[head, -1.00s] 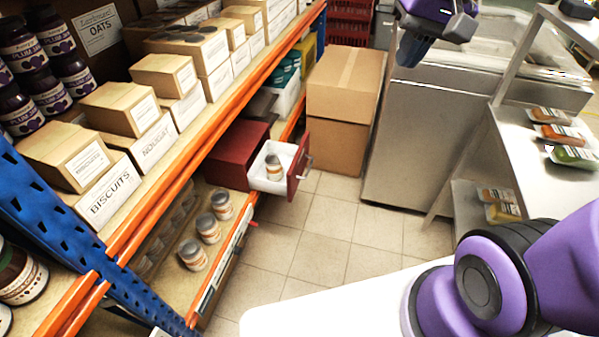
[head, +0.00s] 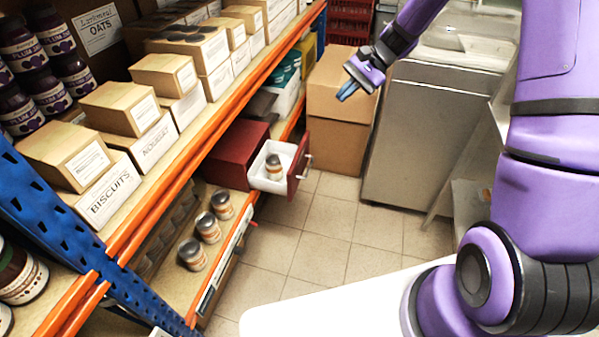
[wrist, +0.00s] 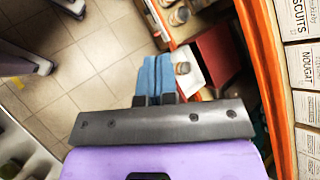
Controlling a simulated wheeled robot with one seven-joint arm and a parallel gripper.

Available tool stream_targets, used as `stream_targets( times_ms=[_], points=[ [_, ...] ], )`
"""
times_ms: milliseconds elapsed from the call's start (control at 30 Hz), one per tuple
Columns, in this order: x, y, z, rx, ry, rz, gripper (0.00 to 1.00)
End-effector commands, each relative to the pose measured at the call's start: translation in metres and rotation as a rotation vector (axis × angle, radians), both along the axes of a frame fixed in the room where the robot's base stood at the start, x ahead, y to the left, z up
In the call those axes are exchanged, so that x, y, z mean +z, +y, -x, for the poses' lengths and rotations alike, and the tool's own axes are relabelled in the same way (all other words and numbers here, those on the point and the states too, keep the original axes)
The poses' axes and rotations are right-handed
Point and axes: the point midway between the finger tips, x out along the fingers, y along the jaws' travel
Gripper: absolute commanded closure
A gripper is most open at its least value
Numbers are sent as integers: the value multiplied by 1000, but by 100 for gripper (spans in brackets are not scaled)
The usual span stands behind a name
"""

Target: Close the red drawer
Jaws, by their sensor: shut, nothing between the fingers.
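The red drawer (head: 298,165) is pulled out of its red cabinet (head: 236,153) on the lower shelf. Its white inside holds one jar (head: 273,166) with a grey lid. In the wrist view the red cabinet (wrist: 217,55) and the jar in the drawer (wrist: 182,68) show just right of the fingers, which hide part of the drawer front. My gripper (head: 347,91) is shut and empty, with blue fingertips. In the head view it is above and to the right of the drawer, in front of the cardboard boxes, apart from the drawer. The fingertips also show in the wrist view (wrist: 155,68).
Several jars (head: 208,227) stand on the lower shelf, nearer than the drawer. Stacked cardboard boxes (head: 340,92) stand behind the drawer. A steel counter (head: 415,145) is at the right. The tiled floor (head: 320,225) before the drawer is clear.

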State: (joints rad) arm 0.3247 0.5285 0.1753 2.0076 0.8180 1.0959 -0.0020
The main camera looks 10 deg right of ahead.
Motion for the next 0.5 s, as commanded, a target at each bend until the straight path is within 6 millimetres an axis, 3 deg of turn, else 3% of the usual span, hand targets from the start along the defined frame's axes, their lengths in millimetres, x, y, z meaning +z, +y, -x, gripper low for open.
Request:
stream_targets(
  times_ms=[200,500],
  points=[
    [-65,-7,-32,-125,114,-152,100],
    [-158,-17,-63,-316,254,-358,100]
  ],
)
